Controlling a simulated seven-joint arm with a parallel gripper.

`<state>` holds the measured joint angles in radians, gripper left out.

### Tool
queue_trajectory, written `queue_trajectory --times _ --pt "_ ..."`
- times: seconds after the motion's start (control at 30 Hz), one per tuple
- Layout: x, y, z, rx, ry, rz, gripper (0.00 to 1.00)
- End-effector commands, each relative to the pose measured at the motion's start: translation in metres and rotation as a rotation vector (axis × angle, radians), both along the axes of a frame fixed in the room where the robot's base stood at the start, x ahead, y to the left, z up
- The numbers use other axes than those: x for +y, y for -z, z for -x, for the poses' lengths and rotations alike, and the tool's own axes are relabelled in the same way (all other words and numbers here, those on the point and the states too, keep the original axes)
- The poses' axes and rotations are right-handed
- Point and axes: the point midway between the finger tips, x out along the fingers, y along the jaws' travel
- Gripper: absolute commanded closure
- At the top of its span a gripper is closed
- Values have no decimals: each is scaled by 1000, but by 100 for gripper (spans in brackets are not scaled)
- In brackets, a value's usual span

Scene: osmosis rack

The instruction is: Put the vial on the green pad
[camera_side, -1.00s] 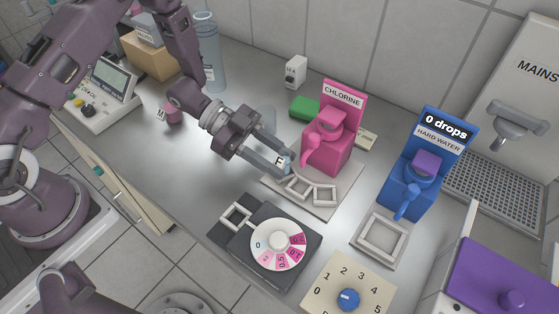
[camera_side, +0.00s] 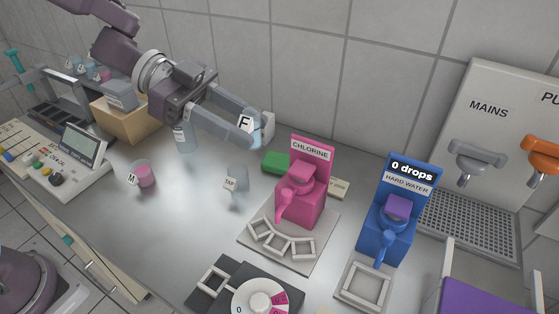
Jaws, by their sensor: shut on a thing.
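My gripper (camera_side: 241,131) is shut on a small vial labelled F (camera_side: 247,123) and holds it up in the air. The fingers cover part of the vial. The green pad (camera_side: 274,162) lies on the grey bench, partly hidden behind the pink CHLORINE dispenser (camera_side: 305,190). In the picture, the vial appears above and to the left of the pad; its exact height cannot be told.
A clear cup labelled TAP (camera_side: 236,180) and a pink cup labelled M (camera_side: 144,174) stand on the bench. A white box (camera_side: 267,127) is behind the vial. A blue HARD WATER dispenser (camera_side: 390,222) stands right. Bare bench lies at centre left.

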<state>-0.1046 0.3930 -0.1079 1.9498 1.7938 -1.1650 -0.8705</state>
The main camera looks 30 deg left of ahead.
Motion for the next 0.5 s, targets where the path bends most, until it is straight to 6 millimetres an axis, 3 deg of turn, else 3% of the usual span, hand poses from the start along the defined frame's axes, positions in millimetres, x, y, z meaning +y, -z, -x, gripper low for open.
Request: queue_trajectory --times 0.27,0.5 --pt "1 1 -55 -1 -178 0 100" --pt "15 0 -123 -3 -430 0 100"
